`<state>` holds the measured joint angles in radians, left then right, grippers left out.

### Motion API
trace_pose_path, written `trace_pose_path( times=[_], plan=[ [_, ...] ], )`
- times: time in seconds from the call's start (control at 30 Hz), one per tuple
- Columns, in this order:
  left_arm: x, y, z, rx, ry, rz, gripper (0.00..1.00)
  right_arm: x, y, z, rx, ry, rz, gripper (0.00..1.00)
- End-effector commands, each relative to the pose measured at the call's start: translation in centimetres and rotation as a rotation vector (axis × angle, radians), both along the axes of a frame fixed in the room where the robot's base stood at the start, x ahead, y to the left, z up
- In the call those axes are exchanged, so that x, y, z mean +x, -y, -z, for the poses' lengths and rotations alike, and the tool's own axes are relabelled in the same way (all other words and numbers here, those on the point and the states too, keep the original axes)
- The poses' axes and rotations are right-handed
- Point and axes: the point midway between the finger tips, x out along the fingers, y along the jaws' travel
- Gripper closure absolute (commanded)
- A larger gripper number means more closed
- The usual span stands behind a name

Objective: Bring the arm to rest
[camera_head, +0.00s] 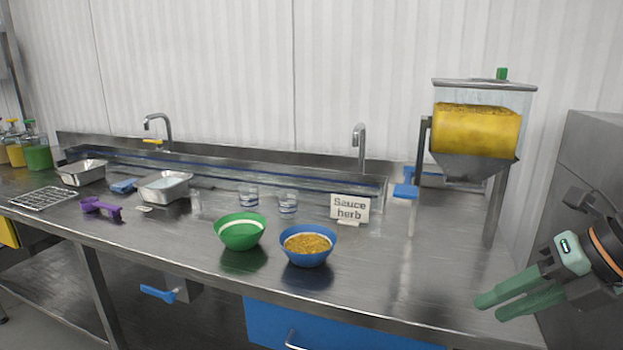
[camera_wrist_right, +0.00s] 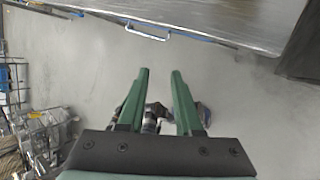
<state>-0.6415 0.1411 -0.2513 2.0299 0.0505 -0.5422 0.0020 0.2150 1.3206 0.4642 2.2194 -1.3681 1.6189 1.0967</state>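My right gripper (camera_head: 503,304) is off the right front end of the steel counter (camera_head: 420,285), in front of its edge, with nothing held. My left gripper is in neither view. A blue bowl (camera_head: 308,259) filled with yellow-brown grains stands on the counter. A green bowl (camera_head: 241,236) stands just left of it; its inside looks pale and I cannot tell what it holds.
A dispenser (camera_head: 476,130) with yellow contents stands at the counter's right end. A "Sauce herb" sign (camera_head: 350,207), two glasses, metal trays (camera_head: 165,187), a purple tool (camera_head: 101,208) and a wire rack (camera_head: 45,199) are on the counter. A grey cabinet (camera_head: 590,150) stands at right.

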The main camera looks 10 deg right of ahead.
Motion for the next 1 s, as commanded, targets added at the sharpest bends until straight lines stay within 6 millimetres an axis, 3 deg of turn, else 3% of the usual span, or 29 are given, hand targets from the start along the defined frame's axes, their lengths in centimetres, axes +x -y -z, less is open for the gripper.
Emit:
trace_pose_path(
  times=[0.03, 0.1, 0.2, 0.3, 0.43, 0.53, 0.67, 0.77, 0.87, 1.0],
  plan=[
    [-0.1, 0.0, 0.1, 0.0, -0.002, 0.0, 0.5, 0.2, -2.4, 1.6, 0.13, -0.024, -0.077, 0.66],
    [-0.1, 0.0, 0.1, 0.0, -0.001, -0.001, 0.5, 0.5, -5.4, 2.5, 0.301, -0.025, -0.158, 0.66],
    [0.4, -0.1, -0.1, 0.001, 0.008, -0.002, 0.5, 0.8, -9.1, 2.9, 0.579, -0.014, -0.232, 0.66],
    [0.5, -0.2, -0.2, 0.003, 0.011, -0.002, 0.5, 1.7, -11.7, 2.7, 0.892, 0.012, -0.224, 0.66],
    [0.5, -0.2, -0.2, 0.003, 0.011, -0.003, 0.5, 4.1, -12.3, 3.2, 1.294, 0.055, -0.058, 0.66],
    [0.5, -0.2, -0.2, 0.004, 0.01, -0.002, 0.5, 6.5, -11.0, 5.9, 1.544, 0.07, 0.186, 0.66],
    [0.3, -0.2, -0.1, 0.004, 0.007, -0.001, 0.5, 8.4, -9.1, 12.8, 1.737, 0.039, 0.599, 0.66],
    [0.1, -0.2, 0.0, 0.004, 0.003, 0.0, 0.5, 8.1, -8.7, 19.8, 1.784, -0.037, 0.932, 0.66],
    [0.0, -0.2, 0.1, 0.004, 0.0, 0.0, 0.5, 6.3, -9.6, 26.6, 1.757, -0.148, 1.225, 0.66],
    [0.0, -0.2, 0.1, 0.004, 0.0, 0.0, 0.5, 1.5, -12.8, 35.2, 1.64, -0.36, 1.573, 0.66]
  ],
)
